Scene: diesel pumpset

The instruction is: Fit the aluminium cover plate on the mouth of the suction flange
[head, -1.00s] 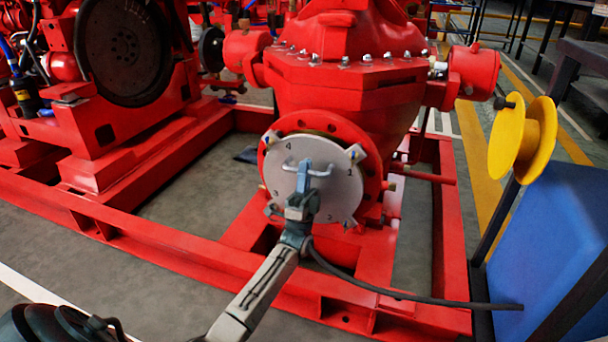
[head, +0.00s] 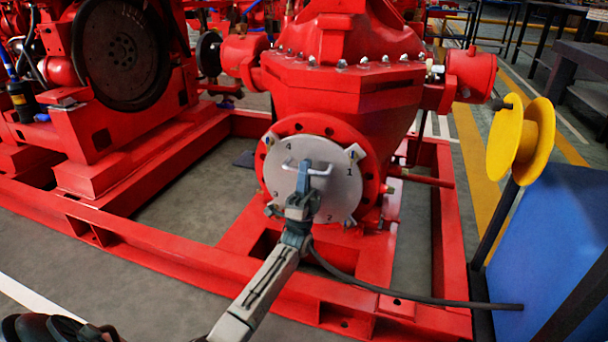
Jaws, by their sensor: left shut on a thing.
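The aluminium cover plate (head: 335,188) is a round silver disc with numbered lugs at its rim and a bar handle (head: 318,172) on its face. My left gripper (head: 304,180) is shut on the handle. The plate stands upright in front of the red suction flange (head: 326,126) and covers its mouth. The flange's bolt-holed rim shows around the plate, widest at the top and right. Whether the plate touches the flange face cannot be told. My right gripper is not in view.
The red pump casing (head: 340,95) rises above the flange. Red base-frame rails (head: 165,252) run in front and at the sides. A blue box (head: 550,235) with a yellow reel (head: 522,140) stands at right. A dark cable (head: 400,294) crosses the front rail.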

